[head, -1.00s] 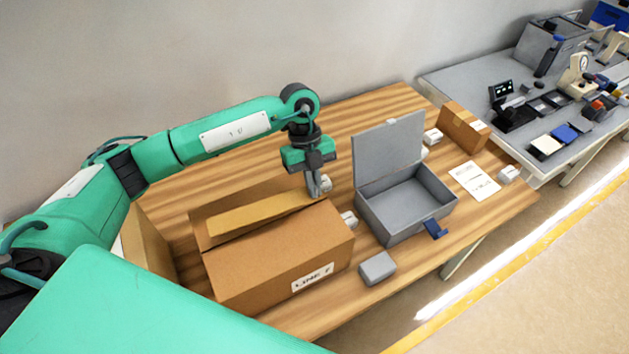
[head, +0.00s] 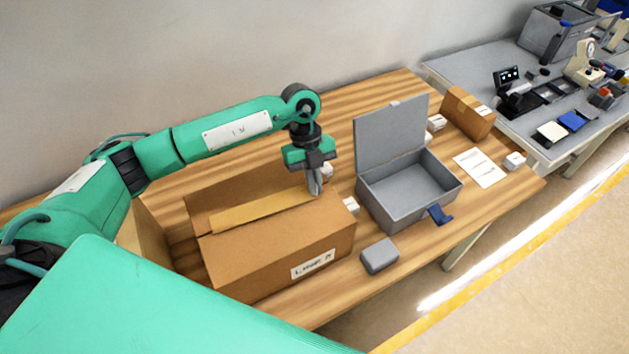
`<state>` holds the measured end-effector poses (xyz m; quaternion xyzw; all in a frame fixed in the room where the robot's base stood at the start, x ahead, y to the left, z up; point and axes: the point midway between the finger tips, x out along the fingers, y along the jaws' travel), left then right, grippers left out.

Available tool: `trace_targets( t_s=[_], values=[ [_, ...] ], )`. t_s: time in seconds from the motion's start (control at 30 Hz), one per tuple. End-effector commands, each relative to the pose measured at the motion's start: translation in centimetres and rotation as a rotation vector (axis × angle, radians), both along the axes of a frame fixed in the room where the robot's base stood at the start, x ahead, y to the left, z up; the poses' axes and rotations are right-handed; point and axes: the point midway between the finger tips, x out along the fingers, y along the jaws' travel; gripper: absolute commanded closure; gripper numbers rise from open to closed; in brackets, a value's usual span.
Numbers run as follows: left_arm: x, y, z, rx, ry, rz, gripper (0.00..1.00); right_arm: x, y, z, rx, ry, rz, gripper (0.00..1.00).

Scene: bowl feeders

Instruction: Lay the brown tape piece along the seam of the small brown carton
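The tape piece (head: 262,209) is a long tan-brown strip over the top of the brown carton (head: 275,250) at the front left, running roughly lengthwise. The carton has a white label on its front side. My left gripper (head: 314,188) is above the carton's right end, with its fingers pointing down and close together on the strip's right end. Whether the strip touches the carton top along its whole length cannot be told. The seam under it is largely hidden. A smaller brown carton (head: 468,112) stands at the table's back right. My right gripper is not in view.
An open grey box (head: 405,200) with a raised lid stands right of the carton. A small grey block (head: 380,254) lies in front. A paper sheet (head: 480,167) and several small white boxes lie on the wooden table (head: 350,290). Another carton side (head: 143,235) shows behind my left arm.

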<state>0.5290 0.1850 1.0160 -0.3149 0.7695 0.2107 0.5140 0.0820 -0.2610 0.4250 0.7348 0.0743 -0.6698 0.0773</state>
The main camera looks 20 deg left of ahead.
Motion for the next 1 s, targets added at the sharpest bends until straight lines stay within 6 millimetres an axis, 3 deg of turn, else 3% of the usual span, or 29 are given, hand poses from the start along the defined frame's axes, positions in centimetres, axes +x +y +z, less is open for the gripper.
trace_targets(
  t_s=[1.0],
  values=[
    [-0.04, -0.02, -0.64, 0.0, 0.0, 0.0, 1.0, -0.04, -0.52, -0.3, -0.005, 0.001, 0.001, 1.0]
  ],
)
